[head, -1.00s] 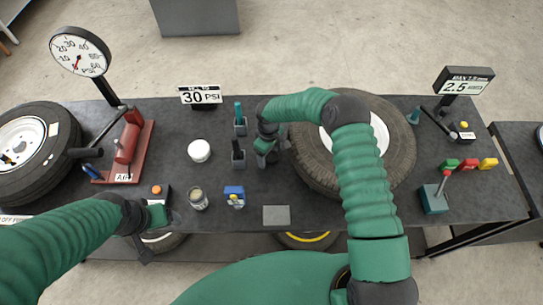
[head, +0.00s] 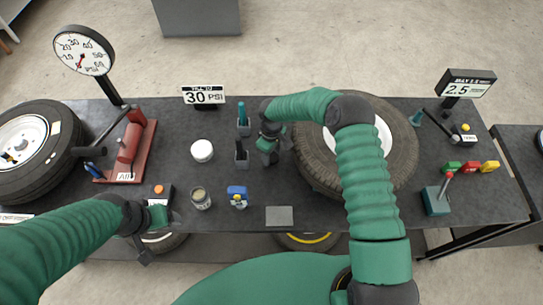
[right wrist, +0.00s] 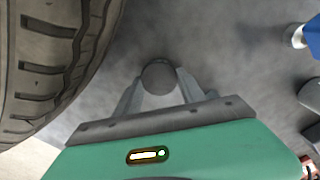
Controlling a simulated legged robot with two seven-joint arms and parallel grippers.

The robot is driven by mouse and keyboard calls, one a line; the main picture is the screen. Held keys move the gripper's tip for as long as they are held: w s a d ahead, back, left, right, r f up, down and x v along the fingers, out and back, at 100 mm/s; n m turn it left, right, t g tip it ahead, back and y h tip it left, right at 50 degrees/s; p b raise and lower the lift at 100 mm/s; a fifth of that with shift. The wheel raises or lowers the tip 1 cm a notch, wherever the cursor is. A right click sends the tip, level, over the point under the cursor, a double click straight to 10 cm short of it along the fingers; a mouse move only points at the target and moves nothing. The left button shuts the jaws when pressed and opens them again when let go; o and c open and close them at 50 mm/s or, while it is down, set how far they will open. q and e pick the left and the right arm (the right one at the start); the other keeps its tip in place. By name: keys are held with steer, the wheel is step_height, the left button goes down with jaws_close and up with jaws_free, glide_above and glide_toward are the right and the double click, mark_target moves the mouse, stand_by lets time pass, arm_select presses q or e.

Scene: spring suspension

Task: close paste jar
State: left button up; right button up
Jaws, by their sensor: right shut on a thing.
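The paste jar (head: 201,199) stands near the front edge of the bench, left of centre, with its mouth uncovered and greyish paste showing inside. A round white lid (head: 202,150) lies on the bench behind it, apart from the jar. My right gripper (head: 270,154) is low over the bench between the tool holders and the flat tire. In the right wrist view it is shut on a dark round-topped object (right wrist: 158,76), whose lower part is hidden. My left gripper (head: 147,240) is at the front left edge, left of the jar; its fingers are unclear.
Two tool holders (head: 242,156) stand between the lid and my right gripper, the rear one with a teal-handled tool (head: 242,112). A blue item (head: 237,196) is right of the jar. A large tire (head: 401,165) lies on the right. A grey pad (head: 279,216) lies in front.

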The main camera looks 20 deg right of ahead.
mark_target(273, 156)
arm_select(q)
steer(key=shift+d+f+b, duration=0.2)
steer(key=shift+f+b, duration=0.65)
steer(key=shift+f, duration=0.1)
arm_select(e)
step_height(273, 156, up, 9)
steer(key=shift+d+r, duration=0.2)
arm_select(q)
steer(key=shift+d, duration=0.1)
arm_select(e)
steer(key=shift+d, duration=0.1)
